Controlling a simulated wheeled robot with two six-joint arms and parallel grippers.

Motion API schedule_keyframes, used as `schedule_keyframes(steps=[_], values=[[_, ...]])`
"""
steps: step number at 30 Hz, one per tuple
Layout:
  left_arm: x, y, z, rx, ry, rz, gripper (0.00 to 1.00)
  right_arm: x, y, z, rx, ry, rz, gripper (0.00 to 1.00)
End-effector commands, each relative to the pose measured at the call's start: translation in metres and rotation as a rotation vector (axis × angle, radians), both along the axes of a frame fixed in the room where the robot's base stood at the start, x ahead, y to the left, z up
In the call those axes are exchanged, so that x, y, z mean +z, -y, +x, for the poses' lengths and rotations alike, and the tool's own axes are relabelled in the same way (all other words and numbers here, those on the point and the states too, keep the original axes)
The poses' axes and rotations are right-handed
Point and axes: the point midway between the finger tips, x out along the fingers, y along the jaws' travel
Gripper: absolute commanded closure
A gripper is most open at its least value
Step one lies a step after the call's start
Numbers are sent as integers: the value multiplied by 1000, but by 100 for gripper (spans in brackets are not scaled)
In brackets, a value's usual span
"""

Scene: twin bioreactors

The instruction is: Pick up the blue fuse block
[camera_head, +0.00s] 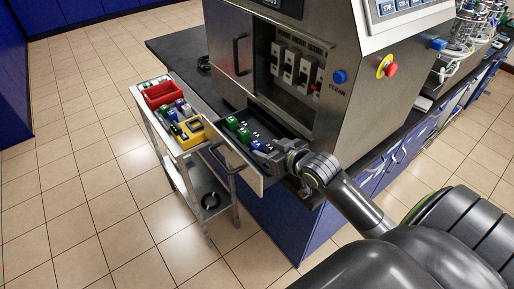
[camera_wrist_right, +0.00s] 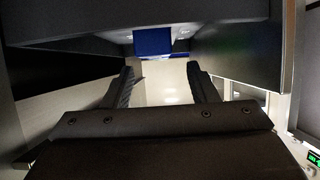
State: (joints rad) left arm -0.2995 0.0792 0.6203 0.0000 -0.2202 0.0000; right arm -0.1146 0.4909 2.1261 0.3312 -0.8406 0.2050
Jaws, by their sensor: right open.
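The blue fuse block (camera_head: 257,145) sits in the open drawer (camera_head: 232,163) of the steel cabinet, in line with green blocks. In the right wrist view the blue block (camera_wrist_right: 152,41) is ahead of the fingers, above the gap between them. My right gripper (camera_head: 270,156) is at the drawer's right end, close to the blue block. In the wrist view its two fingers (camera_wrist_right: 163,88) stand apart with nothing between them. My left gripper is not in view.
A cart (camera_head: 187,151) left of the drawer holds a red bin (camera_head: 162,94), a yellow item (camera_head: 188,133) and several small blocks. The cabinet (camera_head: 310,100) stands behind the drawer, with breaker switches and a red button (camera_head: 390,69). Tiled floor at left is clear.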

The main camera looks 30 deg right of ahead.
Motion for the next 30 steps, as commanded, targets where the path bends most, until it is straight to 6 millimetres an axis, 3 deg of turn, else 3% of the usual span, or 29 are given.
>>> schedule_keyframes(steps=[15, 25, 30], values=[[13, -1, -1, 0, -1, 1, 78, -22, -1, 43, -1, -1, 0, 47], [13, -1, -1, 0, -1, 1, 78, -24, -2, 47, -1, -1, -1, 47], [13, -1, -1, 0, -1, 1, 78, -24, -1, 47, -1, -1, -1, 70]])
